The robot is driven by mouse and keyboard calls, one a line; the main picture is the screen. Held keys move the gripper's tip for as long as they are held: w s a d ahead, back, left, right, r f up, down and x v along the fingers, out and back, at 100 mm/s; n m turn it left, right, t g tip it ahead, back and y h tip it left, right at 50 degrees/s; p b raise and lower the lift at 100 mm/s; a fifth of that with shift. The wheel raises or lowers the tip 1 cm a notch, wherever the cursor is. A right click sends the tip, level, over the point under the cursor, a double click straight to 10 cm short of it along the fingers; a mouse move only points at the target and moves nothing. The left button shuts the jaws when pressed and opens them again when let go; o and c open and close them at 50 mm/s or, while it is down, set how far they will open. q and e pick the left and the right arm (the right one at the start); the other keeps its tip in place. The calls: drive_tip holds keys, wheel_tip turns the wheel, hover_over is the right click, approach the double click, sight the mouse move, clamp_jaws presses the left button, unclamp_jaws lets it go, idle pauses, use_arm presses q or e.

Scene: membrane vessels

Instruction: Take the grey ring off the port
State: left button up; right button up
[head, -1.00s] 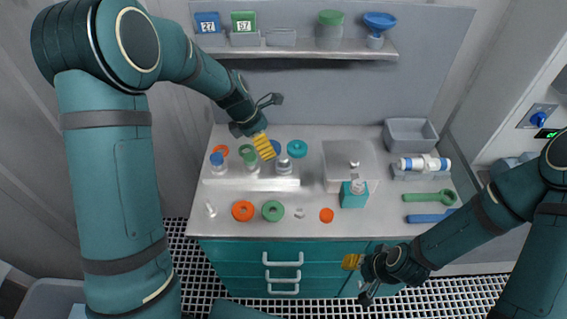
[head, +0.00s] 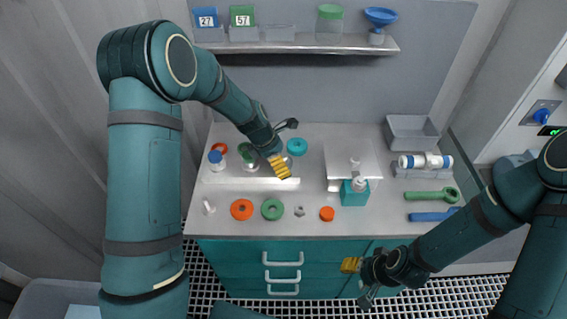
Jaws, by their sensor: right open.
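A white block (head: 225,182) on the bench carries a row of ports. The left port has a blue cap (head: 215,157) and the middle one a green cap (head: 246,153). The right port (head: 288,161), grey, is largely hidden behind my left gripper, and I cannot make out a grey ring on it clearly. My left gripper (head: 283,146) is over this right port, its fingers apart, the yellow one in front of the port. I cannot tell whether it touches. My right gripper (head: 360,281) is open and empty in front of the drawers, below the bench edge.
Orange (head: 241,209) and green (head: 272,209) rings, a nut (head: 299,211) and an orange cap (head: 327,214) lie along the front. A teal ring (head: 297,146) lies behind. A teal bottle (head: 354,192), a grey bin (head: 411,135) and a green wrench (head: 432,196) are right.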

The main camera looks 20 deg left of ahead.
use_arm(q)
drive_tip(key=c, duration=1)
drive_tip(key=shift+r, duration=0.15)
